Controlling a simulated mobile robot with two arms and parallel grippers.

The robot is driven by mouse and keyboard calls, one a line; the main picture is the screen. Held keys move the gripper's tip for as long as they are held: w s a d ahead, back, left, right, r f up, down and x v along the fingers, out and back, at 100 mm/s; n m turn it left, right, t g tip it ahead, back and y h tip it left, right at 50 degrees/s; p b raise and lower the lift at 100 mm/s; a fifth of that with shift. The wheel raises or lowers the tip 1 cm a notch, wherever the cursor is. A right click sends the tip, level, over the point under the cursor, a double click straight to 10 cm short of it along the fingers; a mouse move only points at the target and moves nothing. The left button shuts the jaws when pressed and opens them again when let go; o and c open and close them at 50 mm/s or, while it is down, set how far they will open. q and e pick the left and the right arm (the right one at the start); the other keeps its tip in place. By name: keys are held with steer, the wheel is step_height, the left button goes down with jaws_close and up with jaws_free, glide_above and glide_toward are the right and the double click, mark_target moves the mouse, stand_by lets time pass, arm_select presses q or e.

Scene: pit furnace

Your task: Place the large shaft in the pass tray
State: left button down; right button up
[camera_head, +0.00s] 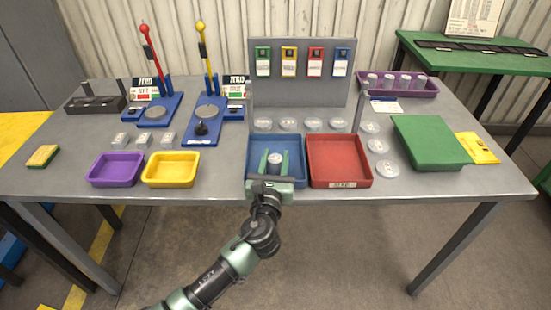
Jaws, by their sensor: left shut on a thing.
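My left gripper (274,163) reaches over the front edge of the blue tray (259,143). Its two green fingers are shut on a small grey cylinder, which looks like the large shaft (275,158). The shaft is upright between the fingers and inside the tray's outline. I cannot tell whether its bottom touches the tray floor. No tray label reading "pass" can be read; the front of the blue tray is partly hidden by my gripper. The red tray (338,156) stands right beside it, empty, with a label on its front. My right gripper is not in view.
Empty purple (117,168) and yellow (171,168) trays stand to the left. Two blue gauge stands (206,121) are behind them. A grey tag board (300,92) rises behind the blue and red trays. Clear discs (387,169) and a green block (431,142) lie to the right.

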arm_select(q)
steer(key=c, duration=0.9)
jaws_free()
steer(key=shift+c, duration=0.2)
steer(key=shift+s, duration=0.2)
steer(key=s+a, duration=0.1)
steer(key=s, duration=1)
steer(key=shift+s+a, duration=0.3)
steer(key=shift+r, duration=0.1)
